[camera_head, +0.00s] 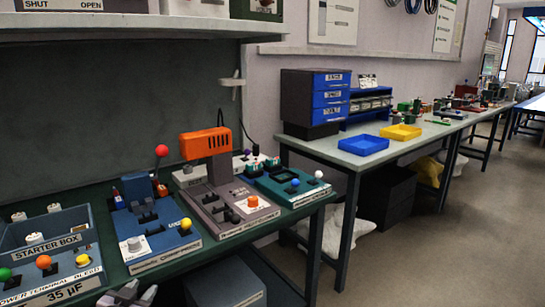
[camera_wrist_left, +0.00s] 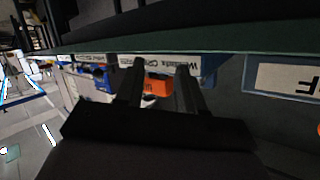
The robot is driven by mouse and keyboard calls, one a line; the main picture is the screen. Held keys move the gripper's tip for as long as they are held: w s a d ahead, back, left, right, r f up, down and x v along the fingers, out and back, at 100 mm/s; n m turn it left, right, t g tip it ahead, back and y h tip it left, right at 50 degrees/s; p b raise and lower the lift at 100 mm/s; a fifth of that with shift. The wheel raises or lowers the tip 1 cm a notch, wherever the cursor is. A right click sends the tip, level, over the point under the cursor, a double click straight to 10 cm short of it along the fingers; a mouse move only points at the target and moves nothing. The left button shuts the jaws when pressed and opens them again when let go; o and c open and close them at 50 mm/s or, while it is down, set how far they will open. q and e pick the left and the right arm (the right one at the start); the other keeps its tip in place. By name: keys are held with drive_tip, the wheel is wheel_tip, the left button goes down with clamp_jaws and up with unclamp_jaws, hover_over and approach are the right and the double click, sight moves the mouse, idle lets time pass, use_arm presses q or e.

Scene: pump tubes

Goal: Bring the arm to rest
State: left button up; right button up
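My left gripper (camera_head: 127,292) shows at the bottom edge of the head view, in front of the bench's front edge and below the blue crimping station (camera_head: 155,240). In the left wrist view the two dark fingers of my left gripper (camera_wrist_left: 161,68) stand apart with nothing between them. Behind them the bench edge (camera_wrist_left: 200,40) and the labelled station fronts show. My right gripper is in neither view.
A dark box (camera_head: 225,283) stands below. The floor (camera_head: 400,265) at right is clear.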

use_arm(q)
drive_tip(key=s+d+f+g+h+b, duration=0.1)
drive_tip(key=s+d+f+b, duration=0.3)
drive_tip(key=s+f, duration=0.5)
drive_tip(key=s+d+f+g+h+b, duration=0.15)
drive_tip(key=s+d+f+b, duration=0.3)
drive_tip(key=s+f, duration=0.45)
drive_tip(key=s+d+f+g+b, duration=0.2)
drive_tip(key=s+d+f+b, duration=0.25)
drive_tip(key=s+f, duration=0.45)
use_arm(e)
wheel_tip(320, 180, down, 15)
use_arm(q)
wheel_tip(320, 180, up, 16)
drive_tip(key=s+a+p, duration=0.1)
drive_tip(key=a+p, duration=0.2)
drive_tip(key=p, duration=1.5)
drive_tip(key=shift+s+r+n+p, duration=0.2)
drive_tip(key=shift+s+n+p, duration=0.1)
drive_tip(key=shift+s+p, duration=0.1)
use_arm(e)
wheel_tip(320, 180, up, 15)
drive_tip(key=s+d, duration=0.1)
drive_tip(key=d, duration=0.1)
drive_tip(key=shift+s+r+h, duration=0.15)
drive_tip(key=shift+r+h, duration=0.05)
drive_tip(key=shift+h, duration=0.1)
